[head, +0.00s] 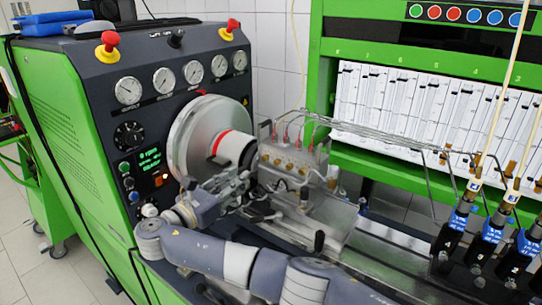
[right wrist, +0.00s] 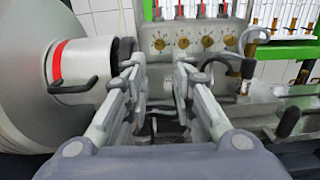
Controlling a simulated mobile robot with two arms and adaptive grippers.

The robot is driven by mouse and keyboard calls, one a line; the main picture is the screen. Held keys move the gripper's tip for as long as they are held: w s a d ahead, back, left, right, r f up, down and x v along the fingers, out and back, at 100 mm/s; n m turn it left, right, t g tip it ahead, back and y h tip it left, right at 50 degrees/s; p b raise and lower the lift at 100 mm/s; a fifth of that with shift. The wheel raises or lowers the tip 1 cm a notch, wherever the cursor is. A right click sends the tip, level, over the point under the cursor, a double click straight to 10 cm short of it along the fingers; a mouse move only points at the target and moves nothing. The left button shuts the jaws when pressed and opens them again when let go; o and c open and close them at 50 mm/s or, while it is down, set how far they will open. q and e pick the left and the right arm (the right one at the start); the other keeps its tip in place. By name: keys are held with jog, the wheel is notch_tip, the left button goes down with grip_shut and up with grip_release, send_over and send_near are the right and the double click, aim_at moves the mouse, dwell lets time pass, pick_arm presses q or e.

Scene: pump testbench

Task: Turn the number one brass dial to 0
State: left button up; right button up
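Several brass dials sit in a row on the front of the grey pump block; the leftmost dial (right wrist: 158,44) and the rightmost dial (right wrist: 230,41) show in the right wrist view. Their numbers and pointer settings are too small to read, so I cannot tell which is number one. The dials (head: 285,165) also show small in the head view. My right gripper (right wrist: 160,68) is open and empty, its fingers pointing toward the pump block below the dial row. In the head view the right gripper (head: 248,188) is left of the block, apart from the dials. My left gripper is out of view.
A large silver flywheel (head: 190,135) with a red-striped hub (head: 234,148) stands close to the left of my right gripper. Metal pipes (head: 365,137) and red-capped fittings (head: 285,140) rise above the block. Black injectors (head: 487,235) stand at the right.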

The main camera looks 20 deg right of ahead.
aim_at(264, 159)
jog(key=p+x, duration=0.1)
jog(key=x, duration=0.4)
jog(key=p+x, duration=0.2)
jog(key=x, duration=0.3)
jog(key=shift+w+d+r, duration=0.2)
grip_shut()
